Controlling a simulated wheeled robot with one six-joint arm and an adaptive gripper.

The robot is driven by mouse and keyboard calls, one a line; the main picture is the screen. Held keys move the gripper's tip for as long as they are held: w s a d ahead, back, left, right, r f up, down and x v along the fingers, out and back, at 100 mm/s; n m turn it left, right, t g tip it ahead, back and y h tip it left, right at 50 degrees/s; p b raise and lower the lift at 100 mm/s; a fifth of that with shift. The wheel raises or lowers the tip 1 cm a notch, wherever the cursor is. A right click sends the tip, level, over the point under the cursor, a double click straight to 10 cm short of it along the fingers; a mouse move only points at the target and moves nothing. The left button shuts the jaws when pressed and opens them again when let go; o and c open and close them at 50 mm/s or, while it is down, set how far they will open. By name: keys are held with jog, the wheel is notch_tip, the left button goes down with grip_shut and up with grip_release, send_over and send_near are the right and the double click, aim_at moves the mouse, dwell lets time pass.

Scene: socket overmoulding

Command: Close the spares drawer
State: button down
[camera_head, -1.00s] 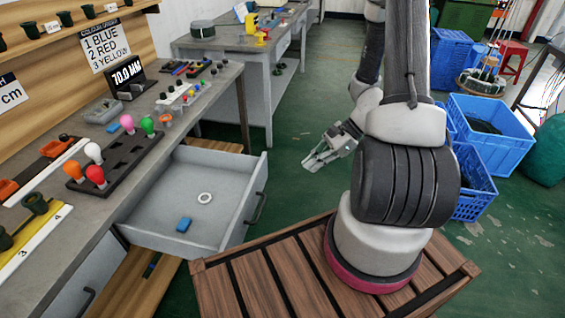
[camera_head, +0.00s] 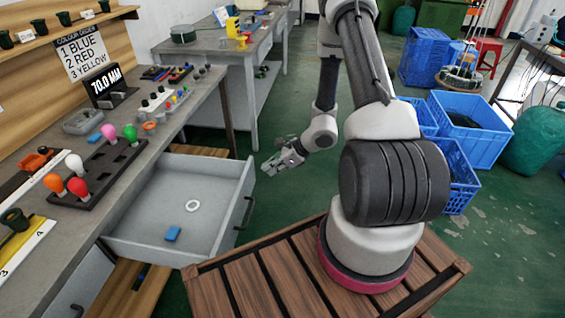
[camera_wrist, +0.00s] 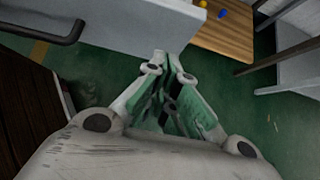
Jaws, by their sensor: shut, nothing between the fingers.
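The spares drawer (camera_head: 150,225) is pulled well out from the grey workbench in the head view. It holds a white ring (camera_head: 193,204) and a blue block (camera_head: 173,233). Its dark handle (camera_head: 245,213) is on the front panel, facing right. My gripper (camera_head: 268,170) is shut and empty, beyond and to the right of the drawer's far front corner, apart from the handle. In the wrist view my gripper's fingers (camera_wrist: 165,62) point toward the drawer front's end (camera_wrist: 130,22), with the handle (camera_wrist: 50,32) at the upper left. Whether the fingertips touch the panel I cannot tell.
The bench top (camera_head: 50,240) carries coloured bulbs in a black rack (camera_head: 112,168) and small parts. A second bench (camera_head: 215,50) stands behind. Blue crates (camera_head: 470,135) stand on the right. A lower wooden shelf (camera_wrist: 225,35) shows beside the drawer. Green floor lies open around my gripper.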

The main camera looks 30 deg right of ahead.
jog(key=shift+w+a+r, duration=0.1)
jog(key=shift+w+a, duration=0.75)
jog(key=shift+a, duration=0.3)
